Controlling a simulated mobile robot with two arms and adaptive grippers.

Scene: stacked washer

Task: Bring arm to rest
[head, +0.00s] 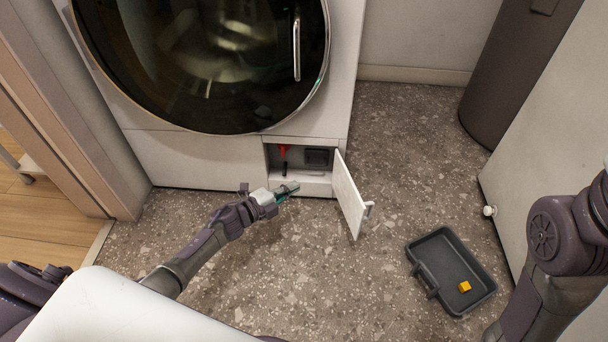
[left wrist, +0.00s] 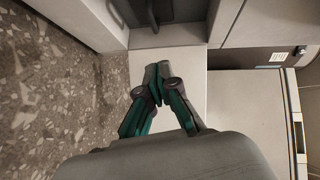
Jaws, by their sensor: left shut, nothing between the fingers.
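My left gripper (head: 287,190) is low in front of the washer (head: 190,160), just outside its open lower compartment (head: 298,177). Its fingers are closed together with nothing between them; they also show in the left wrist view (left wrist: 157,82). The compartment's small white door (head: 348,195) stands swung out to the right of the gripper. Inside the compartment are a red part (head: 283,151) and a dark square part (head: 317,157). My right arm (head: 560,240) shows at the right edge of the head view, but its gripper is out of view.
A dark grey tray (head: 422,281) with a small orange-yellow block (head: 464,286) lies on the speckled floor, right of the door. A dark cylinder (head: 510,75) stands at the back right. A white panel with a round knob (head: 489,211) is at the right. Floor between is clear.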

